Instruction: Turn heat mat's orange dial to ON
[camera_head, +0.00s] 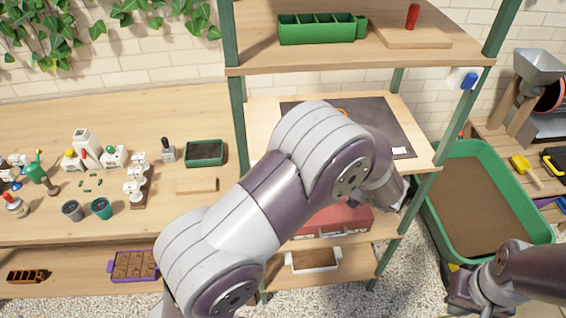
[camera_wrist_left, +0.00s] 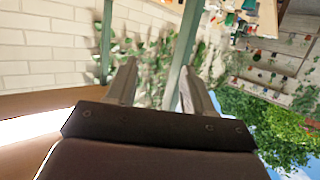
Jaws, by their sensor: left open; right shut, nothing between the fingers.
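The heat mat (camera_head: 397,127) is a dark flat panel on the middle shelf, with a white label near its front right corner. A small bit of its orange dial (camera_head: 341,111) shows just above my left arm, which covers much of the mat's front left. The dial's setting cannot be read. My left gripper (camera_wrist_left: 160,70) is open, with nothing between its fingers in the left wrist view; in the head view its arm hides most of it near the shelf's front edge. My right gripper (camera_head: 462,294) is shut and empty at the lower right, well away from the mat.
The upper shelf holds a green divided tray (camera_head: 318,30). Green shelf posts (camera_head: 414,200) stand close to my left wrist. A red case (camera_head: 335,220) lies on the shelf below. A green tub of soil (camera_head: 478,205) is at right. A wooden bench (camera_head: 60,118) with pots is at left.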

